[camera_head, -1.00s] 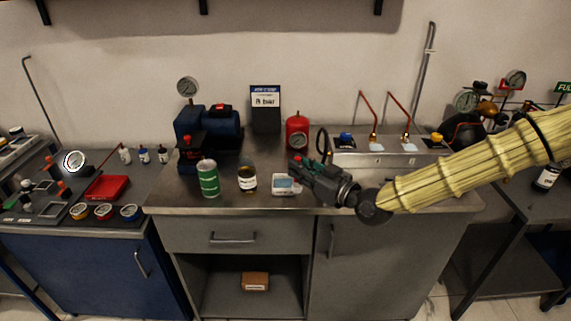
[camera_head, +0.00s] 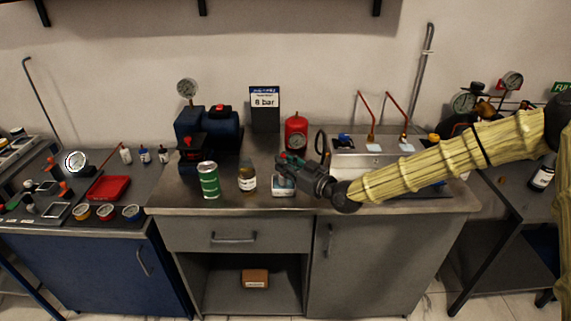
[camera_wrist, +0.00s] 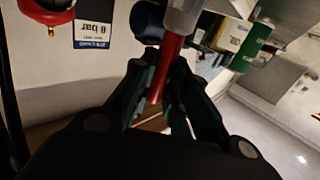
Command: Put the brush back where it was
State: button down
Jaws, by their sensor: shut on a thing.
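My gripper (camera_head: 290,164) is above the middle bench, behind the small white meter (camera_head: 283,191) and right of the amber bottle. In the wrist view, my gripper's dark fingers (camera_wrist: 165,75) are closed around a red handle with a grey metal part above it, which looks like the brush (camera_wrist: 167,78). The brush's far end runs out of the top of that view. In the head view only a small reddish bit shows at the fingertips, so the bristles cannot be made out. No empty holder for it can be told for sure.
A green can (camera_head: 209,180) and an amber bottle (camera_head: 247,178) stand left of my gripper. A red cylinder (camera_head: 297,134) and a sign reading 8 bar (camera_head: 264,104) are behind. A steel tray unit (camera_head: 372,154) is at right. The left bench holds a red tray (camera_head: 108,188).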

jog(key=shift+f, duration=0.3)
jog(key=shift+f, duration=0.1)
jog(key=c, duration=1.4)
grip_release()
jog(key=b+v, duration=0.2)
jog(key=v, duration=1)
